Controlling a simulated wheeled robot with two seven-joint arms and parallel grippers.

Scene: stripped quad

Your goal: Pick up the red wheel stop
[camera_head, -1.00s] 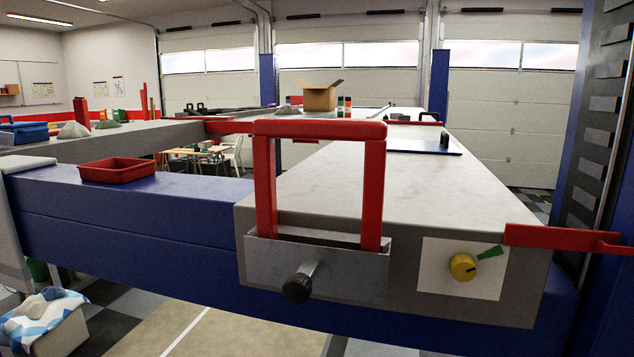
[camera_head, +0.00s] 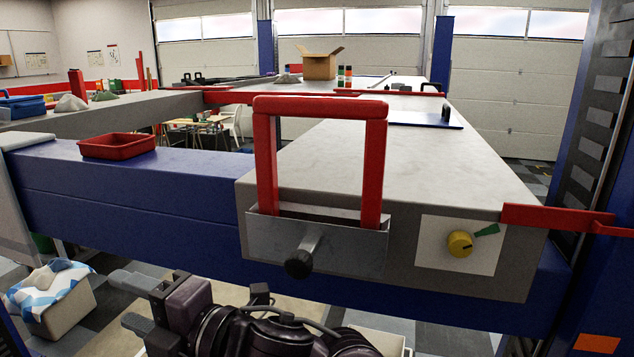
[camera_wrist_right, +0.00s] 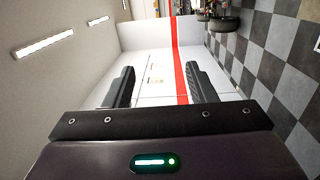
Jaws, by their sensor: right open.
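The red wheel stop (camera_head: 320,105) is an upside-down U of red bar. It stands upright in a grey metal bracket (camera_head: 330,245) at the near end of the grey lift runway, in the head view's middle. A black knob (camera_head: 299,263) sticks out of the bracket's front. My right gripper (camera_head: 125,299) is low at the bottom left of the head view, below and left of the stop, apart from it and pointing left. In the right wrist view its two black fingers (camera_wrist_right: 160,72) are spread with nothing between them. My left gripper is not in view.
A blue crossbeam (camera_head: 130,205) runs under the runway, with a red tray (camera_head: 117,146) on it. A yellow knob (camera_head: 460,244) sits on the runway's end face. A red bar (camera_head: 555,217) juts out at right. A bin with a checked cloth (camera_head: 50,285) stands lower left.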

